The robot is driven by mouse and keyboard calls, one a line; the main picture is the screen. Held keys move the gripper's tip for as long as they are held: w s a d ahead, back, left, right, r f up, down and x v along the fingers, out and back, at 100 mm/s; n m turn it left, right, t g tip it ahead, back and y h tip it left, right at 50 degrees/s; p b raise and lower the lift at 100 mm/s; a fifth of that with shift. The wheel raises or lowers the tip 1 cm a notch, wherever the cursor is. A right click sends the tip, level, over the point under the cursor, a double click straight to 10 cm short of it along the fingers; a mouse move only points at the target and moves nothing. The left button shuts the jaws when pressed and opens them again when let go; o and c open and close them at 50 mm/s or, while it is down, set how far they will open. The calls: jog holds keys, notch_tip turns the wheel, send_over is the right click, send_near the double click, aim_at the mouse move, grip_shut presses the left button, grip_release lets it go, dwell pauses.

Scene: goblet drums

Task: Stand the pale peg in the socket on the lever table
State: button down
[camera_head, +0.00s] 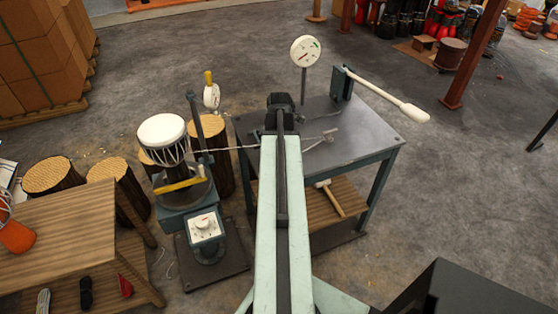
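The lever table (345,130) stands in the middle, dark-topped with green legs. A lever (385,94) with a pale handle slants right from a green post on its back edge. My gripper (281,99) is over the table's left part, seen from behind; its fingers are hidden by its body, so I cannot tell if it is open or holds anything. I cannot make out the pale peg. My arm covers part of the table.
A round dial (304,51) rises behind the table. A goblet drum (163,140) stands on a green stand at left, with a thin rope running to the table. A mallet (330,197) lies on the lower shelf. A wooden bench (75,230) fills the lower left.

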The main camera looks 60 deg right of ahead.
jog(key=shift+f+b, duration=0.3)
jog(key=shift+f, duration=0.05)
jog(key=shift+s+a+f+b, duration=0.1)
jog(key=shift+s+a+b, duration=0.05)
jog(key=shift+b, duration=0.15)
jog(key=shift+a, duration=0.1)
jog(key=c, duration=1.2)
grip_release()
jog(key=shift+s+a+f, duration=0.1)
jog(key=shift+c, duration=0.2)
jog(key=r+p, duration=1.3)
jog(key=shift+w+d+r, duration=0.2)
jog(key=shift+d, duration=0.15)
jog(key=shift+f, duration=0.1)
